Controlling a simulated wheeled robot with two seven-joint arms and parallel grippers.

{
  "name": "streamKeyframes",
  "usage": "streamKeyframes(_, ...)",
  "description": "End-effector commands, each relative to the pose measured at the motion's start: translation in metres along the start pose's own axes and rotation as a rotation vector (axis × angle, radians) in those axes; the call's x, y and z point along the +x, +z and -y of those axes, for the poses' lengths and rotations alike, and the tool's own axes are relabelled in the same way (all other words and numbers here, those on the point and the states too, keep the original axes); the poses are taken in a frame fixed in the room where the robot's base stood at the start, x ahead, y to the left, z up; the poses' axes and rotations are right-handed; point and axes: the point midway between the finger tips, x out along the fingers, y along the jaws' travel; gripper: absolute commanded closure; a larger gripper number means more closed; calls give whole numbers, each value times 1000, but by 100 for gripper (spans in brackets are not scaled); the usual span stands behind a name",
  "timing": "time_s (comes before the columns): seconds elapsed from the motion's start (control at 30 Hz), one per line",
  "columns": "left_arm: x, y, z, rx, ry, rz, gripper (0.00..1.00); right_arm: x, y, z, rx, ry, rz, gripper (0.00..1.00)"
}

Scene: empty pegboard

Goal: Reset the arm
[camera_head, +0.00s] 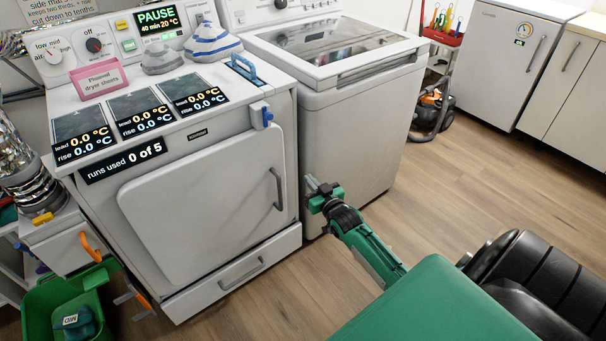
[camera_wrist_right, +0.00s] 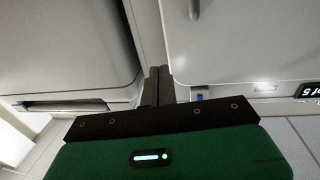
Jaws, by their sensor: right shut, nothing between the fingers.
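My right gripper (camera_head: 313,185) is at the end of my green right arm, in front of the gap between the dryer (camera_head: 190,190) and the washer (camera_head: 350,135). In the right wrist view its two dark fingers (camera_wrist_right: 158,72) are together and hold nothing. The fingers point towards the gap; I cannot tell whether they touch either machine. My left gripper is not in view.
The dryer door is closed, and sensor pads, readouts and grey-and-blue bundles (camera_head: 211,42) lie on top. A green bin (camera_head: 40,305) stands lower left. A white cabinet (camera_head: 500,65) stands back right.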

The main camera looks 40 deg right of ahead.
Motion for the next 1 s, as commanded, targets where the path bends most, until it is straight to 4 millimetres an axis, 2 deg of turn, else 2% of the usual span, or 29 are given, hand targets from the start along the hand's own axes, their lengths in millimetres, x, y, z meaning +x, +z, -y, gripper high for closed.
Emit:
streamKeyframes(0.2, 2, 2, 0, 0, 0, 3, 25, -19, 0, -3, 1, 0, 0, 100)
streamKeyframes(0.47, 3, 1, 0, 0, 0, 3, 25, -22, 0, -3, 1, 0, 0, 100)
streamKeyframes(0.57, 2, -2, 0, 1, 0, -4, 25, -26, 7, 2, 0, -5, 27, 100)
streamKeyframes(0.67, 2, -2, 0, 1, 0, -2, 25, -40, 33, 22, -5, -24, 123, 100)
streamKeyframes(0.77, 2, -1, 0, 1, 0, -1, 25, -70, 75, 54, -20, -56, 293, 100)
streamKeyframes(0.9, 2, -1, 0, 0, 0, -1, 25, -134, 134, 105, -54, -110, 579, 100)
streamKeyframes(1.0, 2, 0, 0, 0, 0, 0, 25, -187, 166, 136, -83, -146, 773, 100)
